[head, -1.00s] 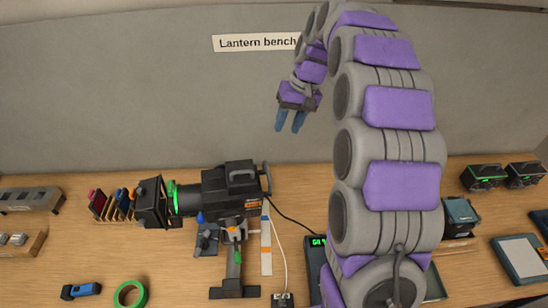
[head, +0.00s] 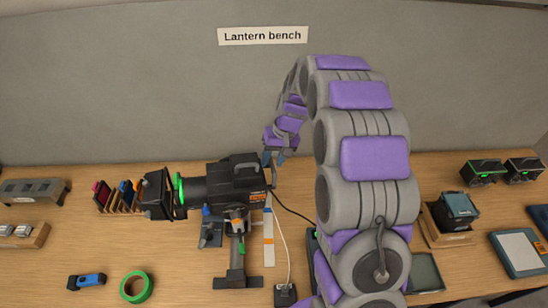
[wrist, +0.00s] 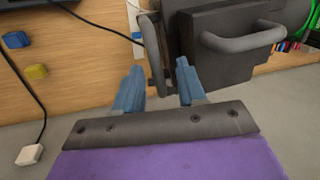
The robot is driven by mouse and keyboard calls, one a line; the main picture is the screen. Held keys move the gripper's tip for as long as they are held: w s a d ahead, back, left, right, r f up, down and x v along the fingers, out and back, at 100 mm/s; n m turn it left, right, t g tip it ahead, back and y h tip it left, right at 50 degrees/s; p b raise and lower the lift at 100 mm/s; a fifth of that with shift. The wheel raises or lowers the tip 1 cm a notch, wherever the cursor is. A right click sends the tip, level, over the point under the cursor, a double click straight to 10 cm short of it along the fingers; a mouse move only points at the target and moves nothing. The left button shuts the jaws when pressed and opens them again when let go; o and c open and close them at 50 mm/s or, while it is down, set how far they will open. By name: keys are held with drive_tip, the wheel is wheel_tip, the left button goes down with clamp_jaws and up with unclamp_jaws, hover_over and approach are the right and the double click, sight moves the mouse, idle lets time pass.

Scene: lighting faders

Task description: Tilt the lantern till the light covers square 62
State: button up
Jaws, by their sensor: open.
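The lantern (head: 232,184) is a black lamp on a stand (head: 237,262); its barrel points left, with a green ring and a square front frame. A bar-like rear handle (head: 272,175) stands at its right end. My gripper (head: 273,158) is above and close to that rear end, blue fingers pointing down. In the wrist view the fingers (wrist: 158,86) are open, with the dark bar (wrist: 152,55) showing between them and the lantern body (wrist: 225,45) beyond. I cannot tell whether they touch it. Square 62 and the light are not seen.
A cable runs right from the lantern. Colour filters (head: 118,196) stand left of it. Green tape (head: 136,287) and a blue torch (head: 87,281) lie front left. Boxes with green displays (head: 482,172) are at the right. A grey wall stands behind the bench.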

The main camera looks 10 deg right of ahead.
drive_tip(key=shift+a+f, duration=0.15)
drive_tip(key=shift+a, duration=0.15)
drive_tip(key=shift+d, duration=0.3)
drive_tip(key=shift+c, duration=0.2)
drive_tip(key=shift+d, duration=0.4)
drive_tip(key=c, duration=0.3)
drive_tip(key=shift+c, duration=1.4)
drive_tip(key=shift+a, duration=0.2)
clamp_jaws()
